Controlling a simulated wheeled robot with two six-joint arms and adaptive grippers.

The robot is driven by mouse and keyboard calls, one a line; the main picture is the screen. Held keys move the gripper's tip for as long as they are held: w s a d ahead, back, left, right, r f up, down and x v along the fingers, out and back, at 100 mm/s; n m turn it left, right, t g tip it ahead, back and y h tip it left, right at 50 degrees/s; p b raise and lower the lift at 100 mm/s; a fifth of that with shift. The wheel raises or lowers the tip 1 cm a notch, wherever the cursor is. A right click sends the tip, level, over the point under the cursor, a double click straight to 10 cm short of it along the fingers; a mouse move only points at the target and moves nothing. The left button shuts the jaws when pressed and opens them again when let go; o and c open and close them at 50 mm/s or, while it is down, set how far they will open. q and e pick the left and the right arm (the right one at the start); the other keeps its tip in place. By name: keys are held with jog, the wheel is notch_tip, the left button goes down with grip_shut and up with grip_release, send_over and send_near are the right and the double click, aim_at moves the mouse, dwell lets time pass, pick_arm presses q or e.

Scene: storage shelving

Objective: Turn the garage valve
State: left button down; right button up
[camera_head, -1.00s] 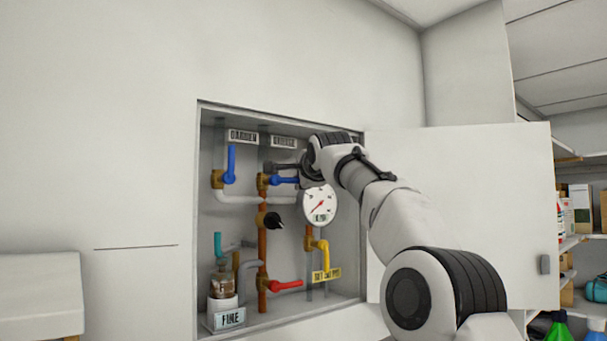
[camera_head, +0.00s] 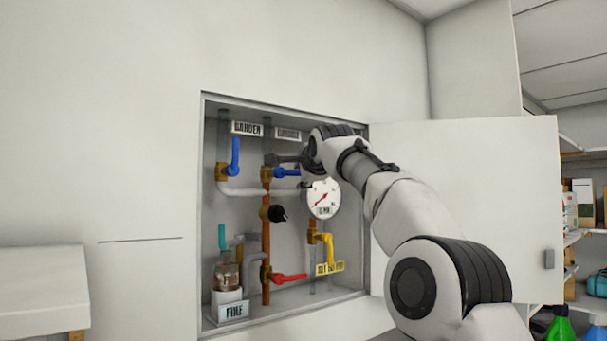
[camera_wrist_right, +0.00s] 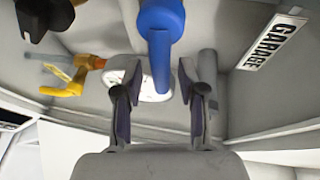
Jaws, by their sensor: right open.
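The garage valve has a blue lever handle (camera_head: 287,172) that lies sideways on a brass body in the wall cabinet, below the GARAGE label (camera_head: 288,133). My right gripper (camera_head: 281,160) is at this handle, its arm reaching in from the right. In the right wrist view the blue handle (camera_wrist_right: 160,45) extends between the two spread fingers of the right gripper (camera_wrist_right: 160,75), with gaps showing on both sides. The GARAGE label (camera_wrist_right: 270,43) shows at the right there. The fingers partly cover the valve in the head view. My left gripper is out of view.
The GARDEN valve's upright blue lever (camera_head: 234,157) is to the left. A round gauge (camera_head: 323,198), a black knob (camera_head: 278,213), a red lever (camera_head: 290,278) and a yellow lever (camera_head: 328,248) crowd the cabinet. The cabinet door (camera_head: 480,200) stands open at the right.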

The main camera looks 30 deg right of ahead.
jog(key=shift+s+r, duration=0.15)
jog(key=shift+s, duration=0.3)
jog(key=f+v, duration=0.1)
jog(key=v, duration=0.5)
jog(key=shift+a+r, duration=0.3)
jog(key=shift+r, duration=0.05)
